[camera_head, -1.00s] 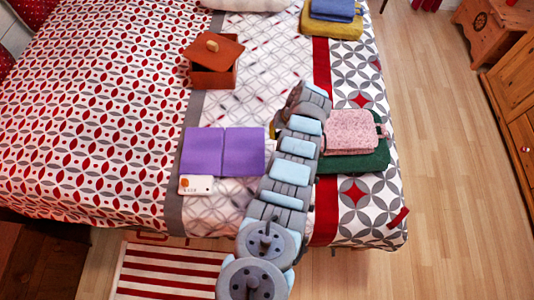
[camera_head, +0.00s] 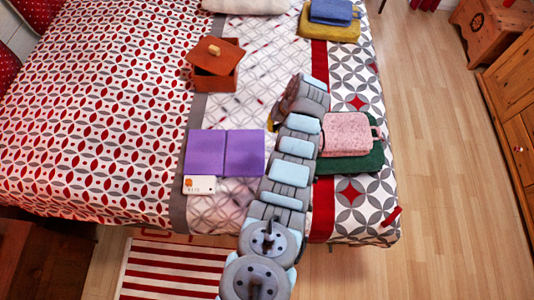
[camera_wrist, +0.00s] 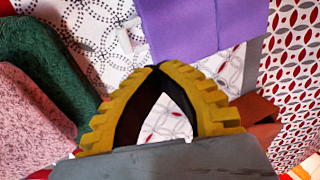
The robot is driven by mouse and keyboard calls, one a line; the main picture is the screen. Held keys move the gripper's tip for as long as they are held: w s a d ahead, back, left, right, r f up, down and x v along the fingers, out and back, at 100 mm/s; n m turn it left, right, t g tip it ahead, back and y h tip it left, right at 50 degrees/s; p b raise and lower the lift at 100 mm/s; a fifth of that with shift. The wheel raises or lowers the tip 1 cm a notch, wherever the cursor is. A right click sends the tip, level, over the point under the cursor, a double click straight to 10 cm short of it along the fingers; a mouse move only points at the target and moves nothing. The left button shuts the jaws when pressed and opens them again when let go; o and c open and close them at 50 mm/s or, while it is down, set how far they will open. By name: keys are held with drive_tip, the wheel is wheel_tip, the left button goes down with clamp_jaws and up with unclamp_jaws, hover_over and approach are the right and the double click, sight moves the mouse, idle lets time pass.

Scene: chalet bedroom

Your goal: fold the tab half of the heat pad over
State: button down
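The purple heat pad (camera_head: 225,153) lies open and flat on the bed, its two halves side by side with a crease between them. In the wrist view the pad (camera_wrist: 205,25) is at the top, beyond my fingertips. A small whitish tab (camera_wrist: 126,40) shows at the pad's left edge there; in the head view my arm covers that side. My gripper (camera_wrist: 157,70) has its yellow ribbed fingers bowed, with the tips together and nothing seen between them. It appears apart from the pad. In the head view only a bit of yellow finger (camera_head: 271,124) shows beside my wrist.
A white card-like controller (camera_head: 199,184) lies at the pad's front edge. A brown box (camera_head: 215,82) with its lid askew stands behind the pad. Folded blue and yellow cloths (camera_head: 330,24) lie farther back.

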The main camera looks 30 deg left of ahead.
drive_tip(key=shift+r, duration=0.15)
drive_tip(key=shift+s+a+r+p, duration=0.15)
drive_tip(key=shift+r+p, duration=1.15)
drive_tip(key=shift+r, duration=0.65)
drive_tip(key=shift+r, duration=0.15)
drive_tip(key=r+p, duration=0.2)
drive_tip(key=r, duration=0.2)
drive_tip(key=shift+a, duration=0.2)
drive_tip(key=shift+s+r, duration=0.1)
drive_tip(key=shift+s+a+r+p, duration=0.15)
drive_tip(key=shift+r+p, duration=1)
drive_tip(key=shift+r, duration=0.85)
drive_tip(key=shift+r, duration=0.1)
